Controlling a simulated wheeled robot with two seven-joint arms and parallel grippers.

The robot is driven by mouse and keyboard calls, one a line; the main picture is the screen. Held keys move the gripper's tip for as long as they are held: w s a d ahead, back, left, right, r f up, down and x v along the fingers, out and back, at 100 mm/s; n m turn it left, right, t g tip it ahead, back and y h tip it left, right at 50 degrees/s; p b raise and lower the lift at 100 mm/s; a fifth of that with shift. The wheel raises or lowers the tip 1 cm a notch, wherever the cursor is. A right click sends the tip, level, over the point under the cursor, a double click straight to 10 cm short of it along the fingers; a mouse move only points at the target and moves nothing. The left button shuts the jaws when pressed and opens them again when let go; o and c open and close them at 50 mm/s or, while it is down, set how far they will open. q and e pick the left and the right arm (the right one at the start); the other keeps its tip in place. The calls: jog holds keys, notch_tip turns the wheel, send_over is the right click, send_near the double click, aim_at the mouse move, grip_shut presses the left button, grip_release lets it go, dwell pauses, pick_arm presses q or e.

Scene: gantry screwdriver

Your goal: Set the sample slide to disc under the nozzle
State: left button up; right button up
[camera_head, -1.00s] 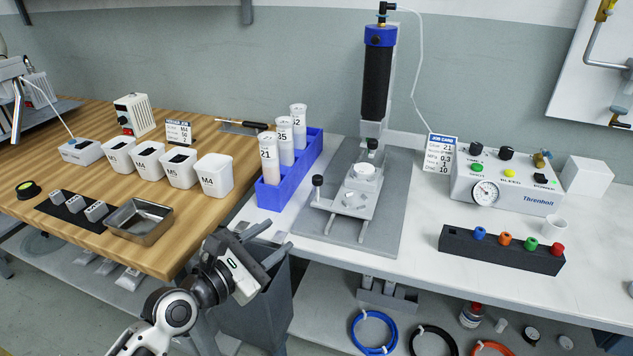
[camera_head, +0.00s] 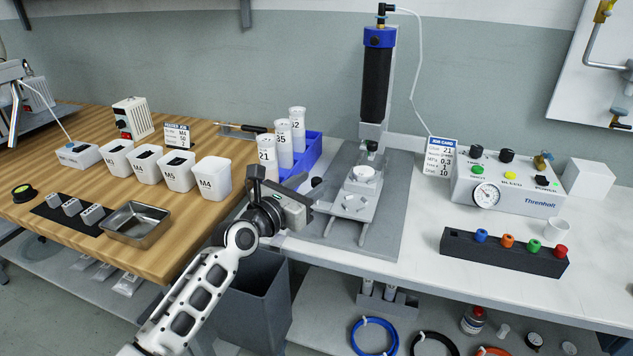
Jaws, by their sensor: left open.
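The sample slide (camera_head: 340,214) is a light grey plate on a grey base, below the dispenser. A round white disc (camera_head: 364,173) sits at its rear, below or slightly in front of the nozzle (camera_head: 372,148); I cannot tell whether they line up exactly. A squarish raised pad (camera_head: 355,204) lies nearer the front. A dark knob (camera_head: 316,183) stands at the slide's left side. My left gripper (camera_head: 309,197) is open and empty, just left of the slide and close to the knob. Whether it touches the knob is unclear. My right gripper is not in view.
The blue rack (camera_head: 312,152) with white cartridges stands behind my left gripper, partly hidden. White bins and a metal tray (camera_head: 136,224) are on the wooden bench at left. The control box (camera_head: 510,185) and black holder (camera_head: 503,252) stand at right.

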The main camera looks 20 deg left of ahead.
pick_arm(q)
jog(key=shift+x, duration=1)
jog(key=shift+w+d, duration=0.1)
jog(key=shift+w, duration=0.2)
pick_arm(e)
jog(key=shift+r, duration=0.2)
